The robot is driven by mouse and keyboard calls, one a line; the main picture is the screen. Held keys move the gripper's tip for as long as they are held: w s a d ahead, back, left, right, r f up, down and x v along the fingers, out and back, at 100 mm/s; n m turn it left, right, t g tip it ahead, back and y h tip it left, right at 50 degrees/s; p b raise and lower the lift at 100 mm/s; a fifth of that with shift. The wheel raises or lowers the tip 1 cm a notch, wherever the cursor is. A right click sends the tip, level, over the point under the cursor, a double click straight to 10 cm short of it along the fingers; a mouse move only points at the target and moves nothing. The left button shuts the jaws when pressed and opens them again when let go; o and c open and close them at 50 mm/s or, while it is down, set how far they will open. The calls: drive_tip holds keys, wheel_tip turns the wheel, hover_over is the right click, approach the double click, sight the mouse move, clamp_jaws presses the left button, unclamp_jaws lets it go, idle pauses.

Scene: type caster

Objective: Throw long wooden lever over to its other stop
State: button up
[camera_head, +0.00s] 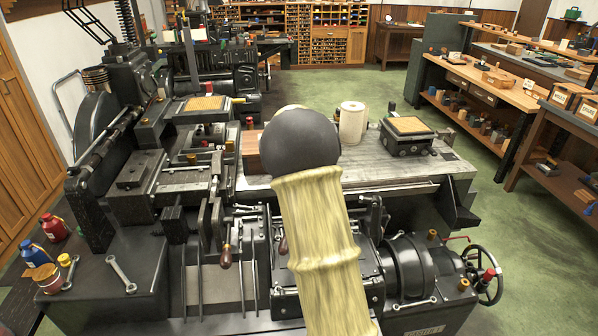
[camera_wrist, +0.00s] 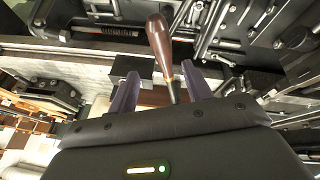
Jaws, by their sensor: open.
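In the wrist view a lever with a red-brown wooden handle (camera_wrist: 159,42) stands between the two fingers of my gripper (camera_wrist: 160,70). The fingers are apart, with gaps visible on both sides of the handle. Whether a finger touches it cannot be told. The handle's wide end points up in the picture and its metal neck runs down towards my palm. In the head view two wooden-handled levers hang at the machine's front, one left of my arm (camera_head: 226,254) and one at its edge (camera_head: 283,246). Which one is between my fingers is unclear. My arm hides my gripper there.
The dark type-casting machine (camera_head: 140,262) surrounds the levers with rods and plates. A flat metal bed (camera_head: 390,172) carries a pale roll (camera_head: 352,122). A handwheel (camera_head: 487,280) is at right.

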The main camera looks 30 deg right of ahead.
drive_tip(key=v, duration=1)
drive_tip(key=shift+b, duration=0.35)
drive_tip(key=shift+s+a, duration=0.1)
drive_tip(key=s+a+f+g+y+p, duration=0.1)
drive_tip(key=s+a+f, duration=0.3)
drive_tip(key=s+a, duration=0.4)
drive_tip(key=s+a+f+y+p, duration=0.1)
drive_tip(key=s+a+f, duration=0.4)
drive_tip(key=s, duration=1.1)
drive_tip(key=a, duration=0.3)
drive_tip(key=shift+a+g, duration=0.25)
drive_tip(key=shift+g, duration=0.15)
drive_tip(key=shift+c, duration=0.2)
drive_tip(key=shift+c, duration=1.3)
